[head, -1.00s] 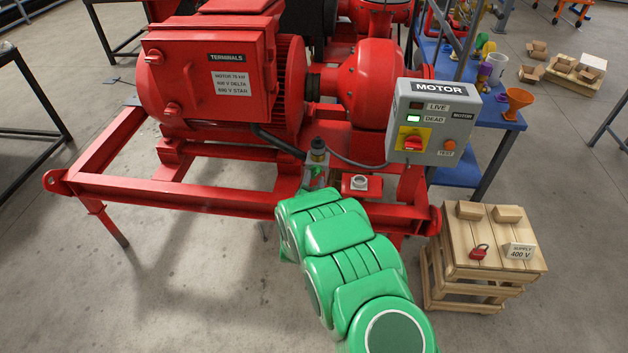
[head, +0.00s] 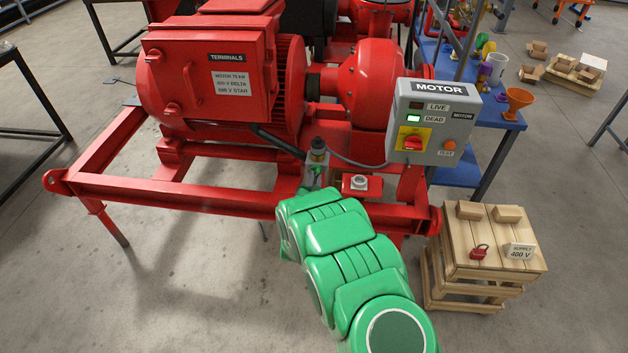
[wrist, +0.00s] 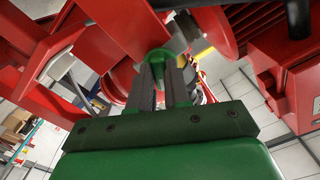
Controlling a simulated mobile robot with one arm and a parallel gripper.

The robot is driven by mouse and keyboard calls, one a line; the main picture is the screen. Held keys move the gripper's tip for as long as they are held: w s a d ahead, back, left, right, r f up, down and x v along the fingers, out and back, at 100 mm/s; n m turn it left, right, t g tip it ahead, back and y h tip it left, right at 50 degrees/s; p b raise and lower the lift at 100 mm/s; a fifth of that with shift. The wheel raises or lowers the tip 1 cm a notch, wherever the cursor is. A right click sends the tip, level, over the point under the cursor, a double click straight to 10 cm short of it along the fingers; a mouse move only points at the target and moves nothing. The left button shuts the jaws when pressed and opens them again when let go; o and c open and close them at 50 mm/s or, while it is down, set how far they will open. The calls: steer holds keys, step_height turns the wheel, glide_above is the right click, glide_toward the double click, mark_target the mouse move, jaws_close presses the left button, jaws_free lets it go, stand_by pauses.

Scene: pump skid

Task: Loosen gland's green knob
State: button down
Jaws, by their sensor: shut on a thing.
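The green knob (wrist: 158,59) shows in the wrist view between the fingertips of my gripper (wrist: 163,76). The jaws are shut on it, one finger on each side, and they hide part of it. In the head view a small bit of green (head: 316,169) shows below the dark-topped gland fitting (head: 318,150) at the skid's front.
The red motor (head: 220,80) and skid frame (head: 190,199) lie close around my gripper. A grey motor control box (head: 432,120), its DEAD lamp lit, stands to the right. A wooden crate (head: 490,260) with a red padlock (head: 479,251) stands at lower right. Open floor lies at front left.

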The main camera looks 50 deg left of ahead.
steer(key=n, duration=2.3)
steer(key=shift+r+n, duration=0.15)
steer(key=shift+n, duration=0.15)
stand_by(0.4)
steer(key=c, duration=1.1)
jaws_free()
steer(key=shift+d, duration=0.1)
